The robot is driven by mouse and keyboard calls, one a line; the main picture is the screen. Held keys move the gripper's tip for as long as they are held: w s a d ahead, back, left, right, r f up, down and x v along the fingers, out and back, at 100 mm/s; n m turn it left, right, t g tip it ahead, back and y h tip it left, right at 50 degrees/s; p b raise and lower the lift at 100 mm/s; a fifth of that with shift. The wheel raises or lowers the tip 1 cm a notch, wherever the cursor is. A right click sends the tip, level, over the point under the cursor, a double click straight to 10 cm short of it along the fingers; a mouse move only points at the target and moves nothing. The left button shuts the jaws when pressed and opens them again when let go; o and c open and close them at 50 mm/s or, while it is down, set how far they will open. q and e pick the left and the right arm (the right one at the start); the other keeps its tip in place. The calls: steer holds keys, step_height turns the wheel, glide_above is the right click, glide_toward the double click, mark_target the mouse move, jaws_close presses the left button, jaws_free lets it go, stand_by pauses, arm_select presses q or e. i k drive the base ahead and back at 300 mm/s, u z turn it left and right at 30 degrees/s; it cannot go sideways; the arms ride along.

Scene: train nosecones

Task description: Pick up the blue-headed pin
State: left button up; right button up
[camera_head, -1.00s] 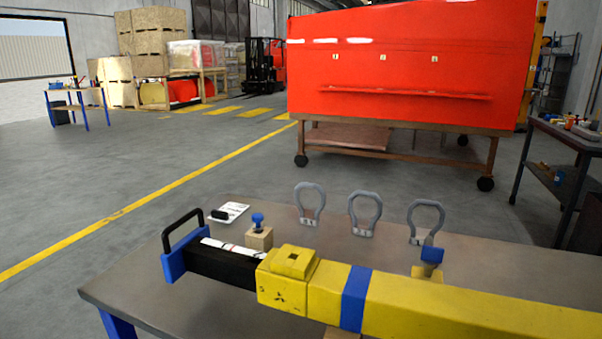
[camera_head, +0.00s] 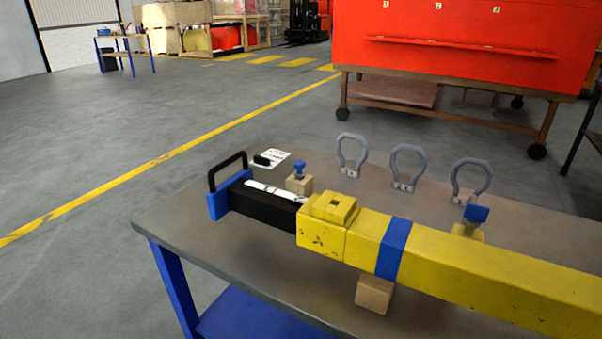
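A small pin with a blue head (camera_head: 299,168) stands upright on a light wooden block (camera_head: 299,185), behind the dark part of a long bar on the table. A second blue-topped piece (camera_head: 476,213) shows farther right, above a yellow part behind the bar. The bar blocks the lower part of that piece, and I cannot tell whether it is also a pin. Neither of my grippers is in view.
The long yellow bar (camera_head: 450,265) has a blue band and a black handle (camera_head: 226,169) at its left end. Several grey shackles, including one (camera_head: 351,154), stand along the table's (camera_head: 205,240) back. A white card (camera_head: 272,158) lies near them. A red panel (camera_head: 465,45) stands beyond.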

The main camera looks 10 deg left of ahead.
mark_target(298, 164)
steer(key=z, duration=3.1)
steer(key=k, duration=1.5)
steer(key=u, duration=1.45)
steer(key=i, duration=0.5)
